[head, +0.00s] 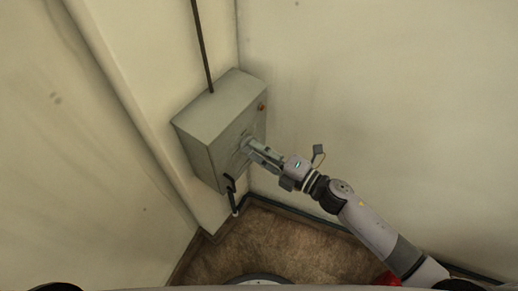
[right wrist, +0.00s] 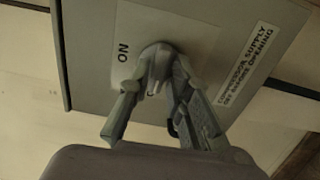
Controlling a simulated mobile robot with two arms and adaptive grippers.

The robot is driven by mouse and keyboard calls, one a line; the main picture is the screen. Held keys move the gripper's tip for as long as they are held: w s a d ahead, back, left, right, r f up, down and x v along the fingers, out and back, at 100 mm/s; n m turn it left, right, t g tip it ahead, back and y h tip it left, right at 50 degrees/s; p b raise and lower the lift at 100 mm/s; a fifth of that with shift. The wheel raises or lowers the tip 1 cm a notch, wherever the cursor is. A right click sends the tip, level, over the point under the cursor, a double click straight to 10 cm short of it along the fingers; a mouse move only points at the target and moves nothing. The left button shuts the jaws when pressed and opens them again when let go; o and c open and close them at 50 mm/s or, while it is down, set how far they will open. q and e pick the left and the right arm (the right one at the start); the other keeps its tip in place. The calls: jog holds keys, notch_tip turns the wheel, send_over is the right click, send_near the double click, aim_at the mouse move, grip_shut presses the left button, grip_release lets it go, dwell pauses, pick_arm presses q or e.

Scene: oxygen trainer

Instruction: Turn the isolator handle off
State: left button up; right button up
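A grey isolator box (head: 206,134) is mounted on the wall in the corner, with its front facing right. The isolator handle (right wrist: 156,68) is a grey knob on this front, close to a label reading ON in the right wrist view. My right gripper (head: 248,147) reaches the box front from the right. In the right wrist view its two fingers (right wrist: 156,80) stand on either side of the handle, very near it. I cannot tell whether both press on it. The handle's pointing direction is partly hidden by the fingers. My left gripper is out of view.
A label about the compressor supply (right wrist: 244,65) is on the box front. A small orange-brown part (head: 262,106) is higher on the front. A dark conduit (head: 202,45) runs up from the box, and a black cable (head: 232,195) hangs below. The brown floor (head: 250,240) looks mostly clear.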

jog(key=shift+o, duration=1.2)
jog(key=v, duration=1.2)
